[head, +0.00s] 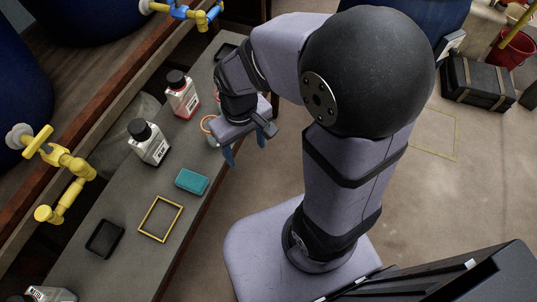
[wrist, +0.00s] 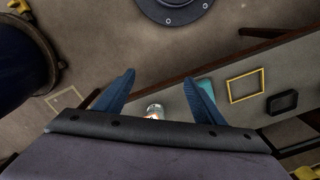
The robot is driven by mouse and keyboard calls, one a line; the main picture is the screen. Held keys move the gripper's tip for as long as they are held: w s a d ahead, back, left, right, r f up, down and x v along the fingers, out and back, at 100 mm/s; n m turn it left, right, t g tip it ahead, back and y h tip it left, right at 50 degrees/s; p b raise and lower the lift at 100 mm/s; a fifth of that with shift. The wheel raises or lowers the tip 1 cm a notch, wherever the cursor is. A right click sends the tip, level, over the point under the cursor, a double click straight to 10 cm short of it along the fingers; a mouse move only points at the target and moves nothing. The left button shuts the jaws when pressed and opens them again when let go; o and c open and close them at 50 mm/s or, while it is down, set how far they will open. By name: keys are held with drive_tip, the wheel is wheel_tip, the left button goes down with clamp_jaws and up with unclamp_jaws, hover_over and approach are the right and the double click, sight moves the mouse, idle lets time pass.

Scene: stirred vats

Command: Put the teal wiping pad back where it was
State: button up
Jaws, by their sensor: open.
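The teal wiping pad (head: 191,181) lies flat on the grey bench top, outside the yellow square outline (head: 179,209) and apart from it. The outline is empty. My gripper (head: 246,148) is above the bench's right edge, up and to the right of the pad, with its fingers pointing down, open and with nothing held. In the wrist view my gripper (wrist: 159,77) has its fingers wide apart. The pad (wrist: 206,86) shows there partly hidden behind the right finger, with the yellow outline (wrist: 231,91) to its right.
A black tray (head: 105,238) lies beyond the outline. A black-capped white bottle (head: 150,145) and a red-labelled bottle (head: 182,97) stand behind the pad. Yellow taps (head: 60,160) reach over the bench's left side. A small container (wrist: 154,111) shows between my fingers in the wrist view.

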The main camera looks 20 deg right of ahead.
drive_tip(key=s+d+m, duration=0.2)
drive_tip(key=s+d, duration=0.2)
drive_tip(key=shift+s+d+m, duration=0.3)
drive_tip(key=shift+s+d, duration=0.05)
drive_tip(key=shift+s, duration=0.05)
wheel_tip(320, 180, up, 26)
drive_tip(key=p, duration=2.6)
